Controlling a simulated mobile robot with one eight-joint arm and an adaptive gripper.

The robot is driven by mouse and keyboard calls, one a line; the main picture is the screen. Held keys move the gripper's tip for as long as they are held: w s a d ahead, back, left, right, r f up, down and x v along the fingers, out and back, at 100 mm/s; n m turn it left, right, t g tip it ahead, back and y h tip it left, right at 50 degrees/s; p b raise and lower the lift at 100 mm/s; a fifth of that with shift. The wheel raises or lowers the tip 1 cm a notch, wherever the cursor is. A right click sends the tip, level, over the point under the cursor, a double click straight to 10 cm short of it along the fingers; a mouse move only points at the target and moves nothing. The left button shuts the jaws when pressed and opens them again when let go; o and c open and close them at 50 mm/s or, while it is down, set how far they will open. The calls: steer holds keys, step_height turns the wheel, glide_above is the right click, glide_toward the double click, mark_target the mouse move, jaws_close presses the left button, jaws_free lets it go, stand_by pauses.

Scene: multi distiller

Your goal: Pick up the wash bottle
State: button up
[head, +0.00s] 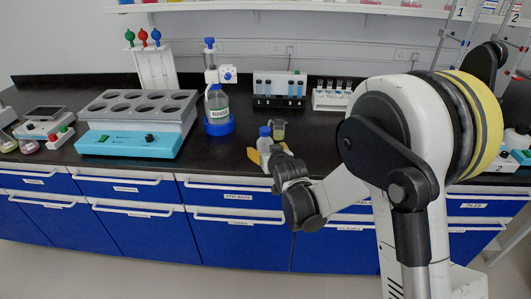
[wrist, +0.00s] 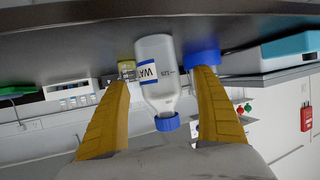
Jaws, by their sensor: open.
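The wash bottle (wrist: 156,75) is a translucent white bottle with a blue cap and a label on which "WAT" can be read. It stands on the black bench and appears upside down in the wrist view. In the head view it is small, with its blue cap (head: 264,131) just behind my gripper (head: 268,153). My gripper is open, and in the wrist view its two yellow fingers (wrist: 160,85) lie on either side of the bottle, with gaps showing. Whether the bottle is fully between the fingertips in depth is unclear. In the head view the gripper hides the bottle's lower part.
A small beaker with yellowish liquid (head: 279,130) stands close behind the bottle. A blue-based dispenser bottle (head: 218,108) stands to the left, and a multi-well heating unit (head: 130,144) farther left. Racks (head: 279,90) stand behind. The bench front left of my gripper is clear.

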steer(key=x, duration=0.3)
steer(key=shift+b, duration=0.35)
steer(key=shift+s, duration=0.1)
steer(key=c, duration=1)
